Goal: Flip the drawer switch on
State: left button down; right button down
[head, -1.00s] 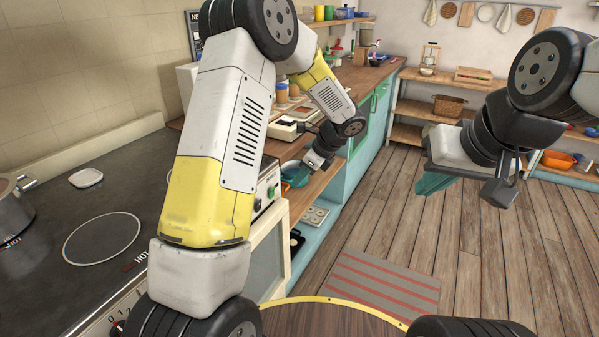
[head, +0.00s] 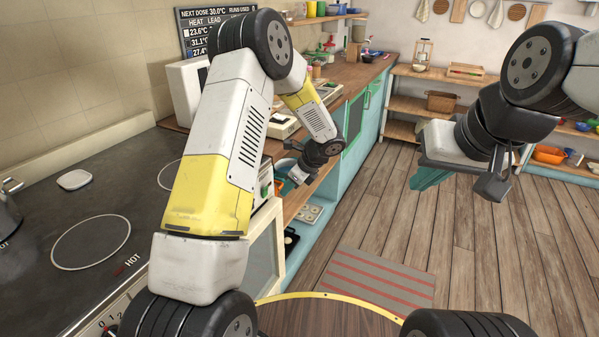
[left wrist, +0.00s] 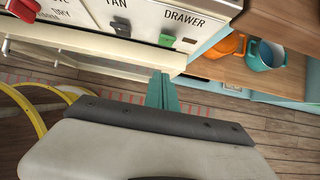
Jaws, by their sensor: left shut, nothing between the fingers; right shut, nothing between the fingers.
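A white control panel with the words FAN and DRAWER shows in the left wrist view. Below the word DRAWER are a green element (left wrist: 167,40) and a small dark element (left wrist: 189,41); I cannot tell which is the drawer switch or its position. My left gripper (left wrist: 163,78) has its teal fingers together, just below the panel's lower edge and apart from the switch area. My right gripper (head: 430,178) is shut and empty over the floor.
A red knob (left wrist: 24,8) sits on the panel's left. A stove top (head: 90,243) is at left. The floor at right is open.

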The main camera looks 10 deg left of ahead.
aim_at(266, 189)
pick_arm(q)
jog(key=shift+w+a+f, duration=0.2)
jog(key=shift+w+a, duration=0.1)
jog(key=shift+a, duration=0.55)
jog(key=shift+w+a+f, duration=0.2)
jog(key=shift+w+a, duration=0.1)
jog(key=shift+a, duration=0.55)
jog(key=shift+w+a+f, duration=0.2)
jog(key=shift+w+a, duration=0.1)
jog(key=shift+a, duration=0.55)
jog(key=shift+w+a+r+h, duration=0.1)
jog(key=shift+a+r+h, duration=0.1)
jog(key=shift+a+h, duration=0.25)
jog(key=shift+d, duration=0.1)
jog(key=shift+r, duration=0.15)
jog(key=shift+r, duration=0.65)
